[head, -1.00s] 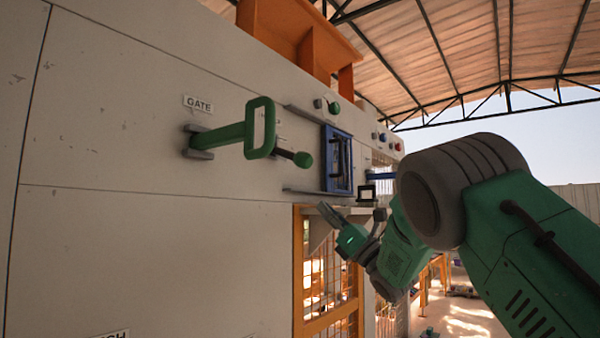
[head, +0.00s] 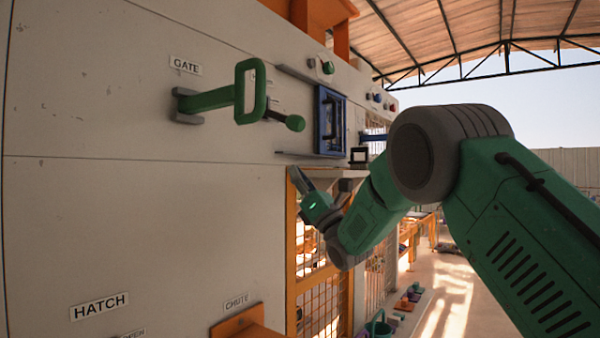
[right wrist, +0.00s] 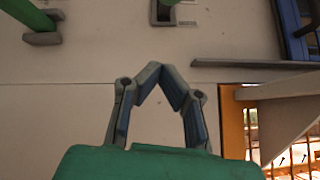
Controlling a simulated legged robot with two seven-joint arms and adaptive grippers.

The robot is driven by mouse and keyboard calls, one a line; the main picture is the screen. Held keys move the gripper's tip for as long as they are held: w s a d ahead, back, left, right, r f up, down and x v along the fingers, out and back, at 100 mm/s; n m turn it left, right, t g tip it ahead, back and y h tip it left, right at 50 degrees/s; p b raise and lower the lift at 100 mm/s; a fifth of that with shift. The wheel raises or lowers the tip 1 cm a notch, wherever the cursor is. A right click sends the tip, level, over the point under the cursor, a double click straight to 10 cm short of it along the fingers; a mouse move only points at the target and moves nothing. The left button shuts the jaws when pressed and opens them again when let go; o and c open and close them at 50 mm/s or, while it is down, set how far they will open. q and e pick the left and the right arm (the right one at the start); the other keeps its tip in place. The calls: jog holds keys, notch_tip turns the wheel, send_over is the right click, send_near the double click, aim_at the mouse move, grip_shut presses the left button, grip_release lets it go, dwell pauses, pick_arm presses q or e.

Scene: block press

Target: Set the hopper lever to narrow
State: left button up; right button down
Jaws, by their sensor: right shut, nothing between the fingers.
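A lever with a dark rod and green ball knob (head: 294,123) sticks out of the grey panel; its small label is unreadable, so I cannot confirm it is the hopper lever. In the right wrist view a green lever (right wrist: 177,8) shows at the top edge, partly cut off. A green loop handle (head: 250,90) under a GATE label stands left of the knob and covers part of that lever's base. My right gripper (head: 295,172) is below the knob, apart from it; its fingertips (right wrist: 164,71) meet, with nothing between them. My left gripper is out of view.
A blue-framed window (head: 331,122) sits right of the knob between dark rails. A ledge (head: 335,173) and orange mesh door (head: 320,292) are beside and below my right gripper. An orange chute (head: 248,322) juts out low. The panel left of the gripper is bare.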

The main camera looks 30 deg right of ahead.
aim_at(281, 118)
notch_tip(281, 118, up, 8)
jog(key=w+p, duration=0.2)
jog(key=p, duration=0.2)
jog(key=shift+f, duration=0.15)
jog(key=shift+w+d, duration=0.1)
jog(key=shift+w, duration=0.1)
